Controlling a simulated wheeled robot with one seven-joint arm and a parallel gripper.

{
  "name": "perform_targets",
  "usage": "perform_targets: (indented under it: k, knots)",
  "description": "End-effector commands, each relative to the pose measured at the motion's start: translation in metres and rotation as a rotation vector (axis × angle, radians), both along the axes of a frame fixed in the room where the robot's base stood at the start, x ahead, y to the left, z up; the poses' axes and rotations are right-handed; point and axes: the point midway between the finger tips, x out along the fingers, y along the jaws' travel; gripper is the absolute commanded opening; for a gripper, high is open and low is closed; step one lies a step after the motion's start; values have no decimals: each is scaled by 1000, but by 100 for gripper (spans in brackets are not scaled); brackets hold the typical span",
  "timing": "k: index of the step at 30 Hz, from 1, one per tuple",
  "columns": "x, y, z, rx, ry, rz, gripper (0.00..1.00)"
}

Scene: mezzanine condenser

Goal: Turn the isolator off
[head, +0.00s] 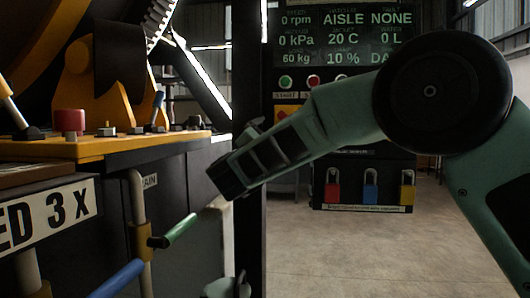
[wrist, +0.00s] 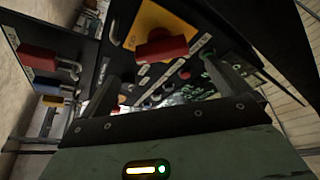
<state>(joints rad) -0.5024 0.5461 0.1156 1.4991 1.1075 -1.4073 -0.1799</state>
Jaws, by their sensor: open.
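The isolator is a red handle (wrist: 160,48) on a yellow plate (wrist: 150,22), at the top middle of the wrist view. In the head view, only part of its yellow plate (head: 284,112) shows, on the dark panel behind my arm. My gripper (wrist: 163,82) is open, with its two fingers apart and nothing seen held between them. In the wrist view, the red handle appears beyond the fingers, and I see no contact. In the head view, my arm crosses in front of the panel and the fingers are not clear.
A red padlock (head: 332,192), a blue padlock (head: 371,193) and a yellow padlock (head: 407,194) hang low on the panel. A green button (head: 285,82) and red button (head: 313,81) sit above. Machinery with a green-handled lever (head: 181,229) fills the left. The floor (head: 360,255) is clear.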

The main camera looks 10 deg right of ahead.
Motion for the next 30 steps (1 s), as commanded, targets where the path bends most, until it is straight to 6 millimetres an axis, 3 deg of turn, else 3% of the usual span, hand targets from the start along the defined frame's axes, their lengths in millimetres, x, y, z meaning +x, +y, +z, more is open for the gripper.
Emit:
perform_targets:
  k: [6, 12, 25, 30]
  knots:
    - [-34, 24, -12, -1, 1, 1, 100]
    - [-48, 33, -17, 1, 1, 0, 100]
    - [-49, 35, -17, -2, 3, 7, 100]
    - [-45, 59, -22, -45, 80, 214, 100]
